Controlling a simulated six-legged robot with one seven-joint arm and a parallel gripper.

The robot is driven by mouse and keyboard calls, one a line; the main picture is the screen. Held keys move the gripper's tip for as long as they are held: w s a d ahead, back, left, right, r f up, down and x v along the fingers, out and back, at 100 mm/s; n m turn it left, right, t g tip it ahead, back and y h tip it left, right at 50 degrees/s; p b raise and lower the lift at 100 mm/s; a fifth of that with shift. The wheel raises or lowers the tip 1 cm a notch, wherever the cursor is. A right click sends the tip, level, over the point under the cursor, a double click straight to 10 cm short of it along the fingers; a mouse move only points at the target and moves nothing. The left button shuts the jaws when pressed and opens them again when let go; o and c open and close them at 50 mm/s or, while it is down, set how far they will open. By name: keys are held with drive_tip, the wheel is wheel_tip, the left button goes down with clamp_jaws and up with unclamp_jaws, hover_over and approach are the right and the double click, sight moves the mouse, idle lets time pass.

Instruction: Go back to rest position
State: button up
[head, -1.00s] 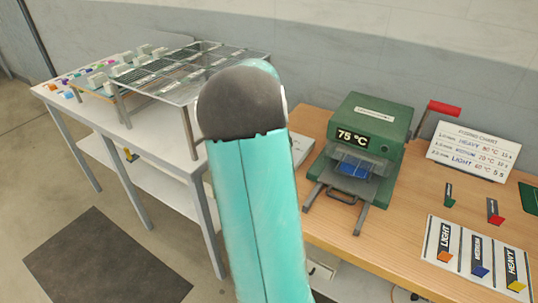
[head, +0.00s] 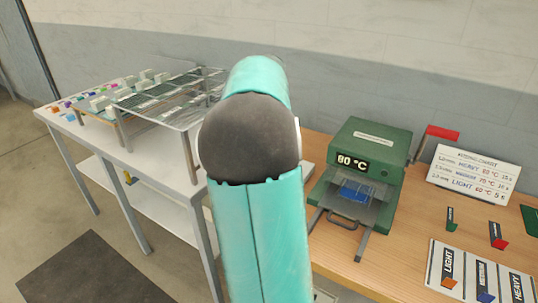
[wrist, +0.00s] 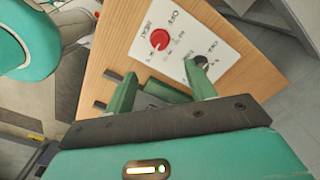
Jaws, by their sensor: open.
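My arm (head: 255,215) stands teal and dark grey across the middle of the head view; my gripper is hidden there. In the wrist view my gripper (wrist: 160,88) is open, its two green fingers apart with nothing between them. Beyond the fingers are the wooden table top (wrist: 110,60) and a white panel with a red round knob (wrist: 160,40). The green press (head: 372,155) stands on the wooden table to the right of my arm. Its display reads 80 °C, and a blue piece (head: 355,194) lies in its opening.
A white table (head: 150,165) with a raised wire rack (head: 170,95) and small coloured pieces stands at the left. A fusing chart (head: 473,174) stands right of the press. A LIGHT, MEDIUM, HEAVY card (head: 482,272) lies in front. A dark mat (head: 90,270) lies on the floor.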

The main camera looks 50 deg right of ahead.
drive_tip(key=shift+r, duration=0.15)
idle(0.5)
drive_tip(key=w+a+r+n+t, duration=0.15)
drive_tip(key=a+n, duration=0.45)
drive_tip(key=a, duration=0.6)
drive_tip(key=a+r+n+t, duration=0.1)
drive_tip(key=a+r+n, duration=0.1)
drive_tip(key=a+n, duration=0.65)
drive_tip(key=s+a+f+n+t, duration=0.1)
drive_tip(key=s+a+n, duration=0.3)
drive_tip(key=a, duration=0.6)
drive_tip(key=s+a+f+n+t, duration=0.2)
drive_tip(key=s+a+n, duration=0.3)
drive_tip(key=a, duration=0.6)
drive_tip(key=f+n, duration=0.1)
drive_tip(key=n, duration=0.1)
drive_tip(key=shift+n, duration=0.35)
drive_tip(key=shift+c, duration=0.4)
drive_tip(key=c, duration=0.3)
